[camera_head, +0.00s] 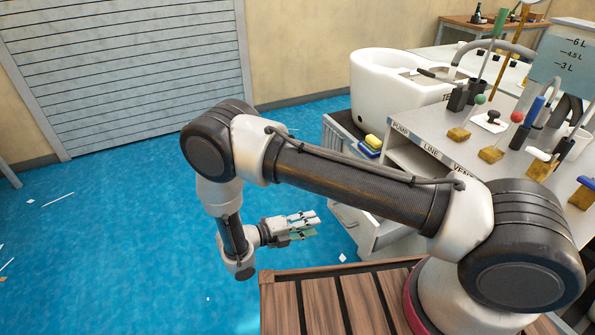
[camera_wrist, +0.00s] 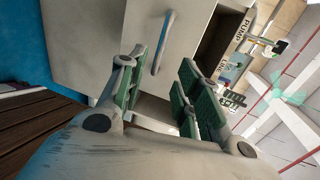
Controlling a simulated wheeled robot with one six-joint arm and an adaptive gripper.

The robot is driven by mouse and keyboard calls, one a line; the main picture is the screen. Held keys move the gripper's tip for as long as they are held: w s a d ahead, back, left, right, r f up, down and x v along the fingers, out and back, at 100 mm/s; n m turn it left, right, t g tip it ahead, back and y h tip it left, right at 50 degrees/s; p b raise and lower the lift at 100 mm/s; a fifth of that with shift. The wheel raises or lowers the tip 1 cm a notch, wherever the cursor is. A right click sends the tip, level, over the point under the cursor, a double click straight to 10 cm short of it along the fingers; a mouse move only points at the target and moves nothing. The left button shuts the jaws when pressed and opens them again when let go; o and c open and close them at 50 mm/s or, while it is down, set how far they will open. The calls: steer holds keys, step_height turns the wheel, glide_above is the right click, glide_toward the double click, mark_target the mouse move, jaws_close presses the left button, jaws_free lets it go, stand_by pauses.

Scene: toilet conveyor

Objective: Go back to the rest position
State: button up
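My gripper (camera_head: 304,226) hangs at the end of my bent arm, left of the grey cabinet and above the blue floor. It points to the right in the head view. In the wrist view its green-padded fingers (camera_wrist: 165,92) stand apart with nothing between them. Behind them is the cabinet front (camera_wrist: 95,45) with a long handle (camera_wrist: 163,42); the fingers look clear of it, though the exact gap is hard to tell.
The cabinet top (camera_head: 420,128) carries several levers and labels PUMP, LINE and VENT. An open drawer (camera_head: 345,131) holds yellow and blue blocks (camera_head: 371,144). A white tub (camera_head: 385,95) stands behind. Brown slats (camera_head: 320,305) lie below my arm. Blue floor (camera_head: 100,240) is mostly free.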

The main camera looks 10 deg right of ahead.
steer(key=s+d+m+g, duration=0.3)
steer(key=s+d+m, duration=0.15)
steer(key=m, duration=0.45)
steer(key=s+d+r+m+g+y, duration=0.2)
steer(key=d+r+m+g+y, duration=0.15)
steer(key=r+m, duration=0.7)
steer(key=s+d+r+m+g+y, duration=0.1)
steer(key=d+r+m+g+y, duration=0.15)
steer(key=r+m+y, duration=0.8)
steer(key=s+d+r+m+t, duration=0.4)
steer(key=d+r, duration=0.4)
steer(key=r, duration=0.5)
steer(key=s+d+r+m+t, duration=0.4)
steer(key=s+d+r+m, duration=0.2)
steer(key=r, duration=0.6)
steer(key=shift+s+d+r+y, duration=0.3)
steer(key=shift+s+d+r, duration=0.05)
steer(key=shift+d, duration=0.65)
